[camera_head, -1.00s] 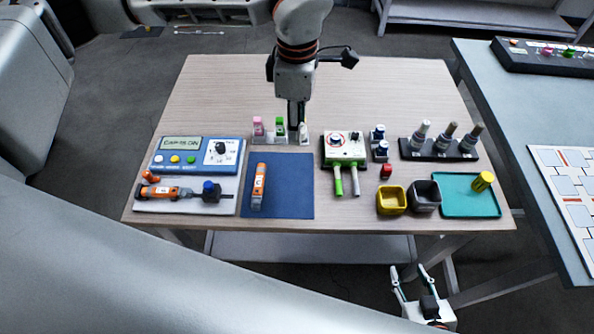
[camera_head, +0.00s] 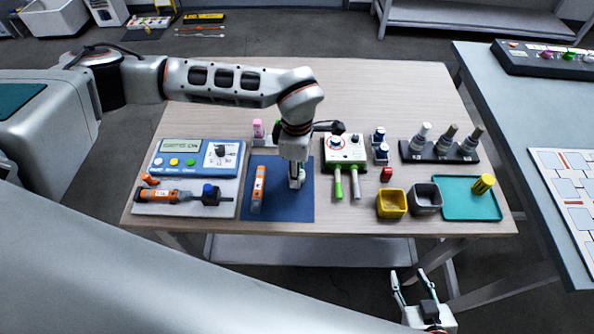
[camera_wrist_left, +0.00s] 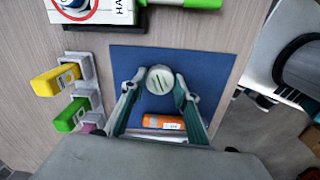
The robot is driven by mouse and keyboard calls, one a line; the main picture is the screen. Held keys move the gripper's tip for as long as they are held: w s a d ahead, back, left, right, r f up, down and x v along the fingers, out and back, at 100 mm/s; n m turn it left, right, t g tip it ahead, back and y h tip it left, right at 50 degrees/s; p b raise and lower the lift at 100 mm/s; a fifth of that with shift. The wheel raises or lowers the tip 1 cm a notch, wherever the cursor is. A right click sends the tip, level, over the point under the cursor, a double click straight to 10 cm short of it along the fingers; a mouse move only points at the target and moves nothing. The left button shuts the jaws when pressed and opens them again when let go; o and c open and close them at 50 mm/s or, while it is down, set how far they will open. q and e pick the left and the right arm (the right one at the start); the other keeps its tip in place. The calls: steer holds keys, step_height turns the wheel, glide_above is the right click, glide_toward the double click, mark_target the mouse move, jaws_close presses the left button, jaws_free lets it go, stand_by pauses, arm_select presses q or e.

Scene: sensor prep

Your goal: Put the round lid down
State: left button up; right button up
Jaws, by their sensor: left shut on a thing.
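My left gripper (camera_head: 297,184) is over the right part of the blue mat (camera_head: 276,208), with its fingers pointing down. In the left wrist view its two fingers (camera_wrist_left: 159,88) are on either side of a pale round lid (camera_wrist_left: 160,80) with dark marks on top, and they are shut on it. The lid is over the mat; I cannot tell whether it touches it. An orange tube (camera_head: 258,189) lies on the mat to the left of the gripper. My right gripper (camera_head: 409,272) is open and empty, in front of the table's front edge.
The bottle rack (camera_wrist_left: 82,85) stands behind the mat, partly hidden by my arm in the head view. A blue panel device (camera_head: 196,156) is at left, a white box with a knob (camera_head: 345,149) at right. Yellow (camera_head: 391,204) and grey (camera_head: 425,197) bins and a teal tray (camera_head: 470,207) are further right.

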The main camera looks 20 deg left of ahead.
arm_select(q)
steer(key=shift+f, duration=0.2)
steer(key=shift+f, duration=0.2)
steer(key=o, duration=0.8)
steer(key=shift+o, duration=0.2)
steer(key=shift+r, duration=0.1)
steer(key=shift+r, duration=0.25)
step_height(320, 180, up, 12)
